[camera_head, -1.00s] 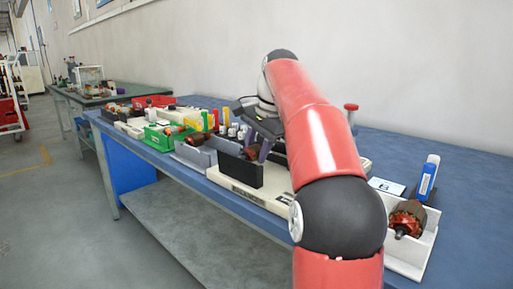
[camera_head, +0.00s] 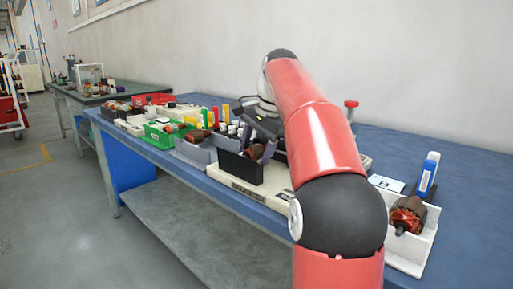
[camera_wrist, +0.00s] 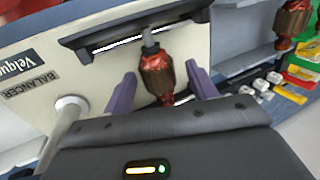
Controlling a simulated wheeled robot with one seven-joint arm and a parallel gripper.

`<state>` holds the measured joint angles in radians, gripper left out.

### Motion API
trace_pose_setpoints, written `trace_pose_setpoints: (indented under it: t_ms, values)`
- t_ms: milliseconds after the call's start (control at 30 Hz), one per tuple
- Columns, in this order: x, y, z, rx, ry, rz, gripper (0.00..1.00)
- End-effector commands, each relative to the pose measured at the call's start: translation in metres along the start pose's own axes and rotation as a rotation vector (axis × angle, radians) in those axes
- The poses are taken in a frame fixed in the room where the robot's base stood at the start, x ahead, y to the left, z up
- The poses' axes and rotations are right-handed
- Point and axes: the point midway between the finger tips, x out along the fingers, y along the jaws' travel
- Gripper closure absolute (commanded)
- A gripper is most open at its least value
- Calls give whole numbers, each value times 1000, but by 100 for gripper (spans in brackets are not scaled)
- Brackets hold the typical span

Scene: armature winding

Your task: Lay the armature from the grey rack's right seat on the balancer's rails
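The armature (camera_wrist: 158,78), with a red-brown winding and a steel shaft, is at the balancer (camera_wrist: 90,55). In the wrist view its far shaft end meets the black rail plate (camera_wrist: 130,36). Its near end is hidden by my gripper, so I cannot tell how it sits on the other rail. My gripper (camera_wrist: 161,71) is open, with one purple finger on each side of the armature and gaps between. In the head view the armature (camera_head: 255,151) shows behind the balancer's front black plate (camera_head: 240,168). The grey rack (camera_head: 192,153) stands left of the balancer and holds another armature (camera_head: 197,136).
A white rack (camera_head: 425,243) with an armature (camera_head: 407,215) and a blue-labelled bottle (camera_head: 428,176) stand at the right. A green bin (camera_head: 160,140), a red bin (camera_head: 150,101) and small coloured parts crowd the left. The blue bench behind the bottle is clear.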

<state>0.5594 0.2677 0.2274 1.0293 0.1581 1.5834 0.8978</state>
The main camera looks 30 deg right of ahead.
Motion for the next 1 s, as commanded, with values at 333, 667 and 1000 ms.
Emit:
trace_pose_setpoints:
  t_ms: [333, 667, 1000]
  values:
    - [0, 0, 0, 0, 0, 0, 39]
    - [-26, -2, 0, 0, 1, -2, 39]
    - [-74, -1, 0, 1, 0, 0, 39]
